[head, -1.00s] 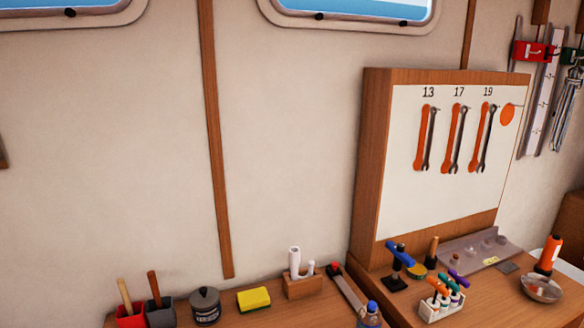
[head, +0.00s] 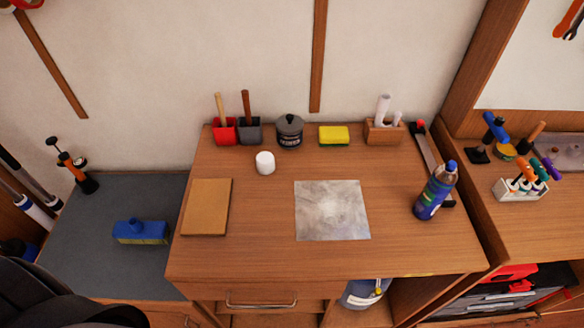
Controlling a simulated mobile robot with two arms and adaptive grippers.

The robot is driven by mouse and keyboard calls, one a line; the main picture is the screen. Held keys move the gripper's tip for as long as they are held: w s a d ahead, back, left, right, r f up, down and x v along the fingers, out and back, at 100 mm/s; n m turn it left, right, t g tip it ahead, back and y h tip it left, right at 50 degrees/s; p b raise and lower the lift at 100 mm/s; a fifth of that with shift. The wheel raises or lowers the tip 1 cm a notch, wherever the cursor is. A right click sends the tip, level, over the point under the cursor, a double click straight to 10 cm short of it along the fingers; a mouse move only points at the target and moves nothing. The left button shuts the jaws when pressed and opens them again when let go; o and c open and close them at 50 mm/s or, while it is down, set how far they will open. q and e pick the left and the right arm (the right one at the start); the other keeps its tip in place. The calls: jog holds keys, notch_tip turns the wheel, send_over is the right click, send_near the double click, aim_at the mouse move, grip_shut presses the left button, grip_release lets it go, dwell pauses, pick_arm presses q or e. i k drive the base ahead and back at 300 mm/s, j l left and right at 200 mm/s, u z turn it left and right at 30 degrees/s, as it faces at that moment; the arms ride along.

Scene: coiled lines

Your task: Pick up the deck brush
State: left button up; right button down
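The deck brush (head: 140,230) appears to be the blue-topped block with a yellowish lower part. It lies on the dark grey surface at the left, beside the wooden workbench, clear of other things. No gripper shows in the head view. A dark shape at the bottom left corner may be part of my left arm; its fingers are not visible.
The workbench (head: 270,255) holds a tan board (head: 207,207), a grey metal plate (head: 331,210), a white cup-like thing (head: 265,163) and a blue bottle (head: 435,190). An orange and black pump-like tool (head: 76,172) stands behind the brush. The grey surface (head: 115,190) around the brush is mostly bare.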

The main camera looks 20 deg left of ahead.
aim_at(134, 231)
jog(key=u, duration=1.95)
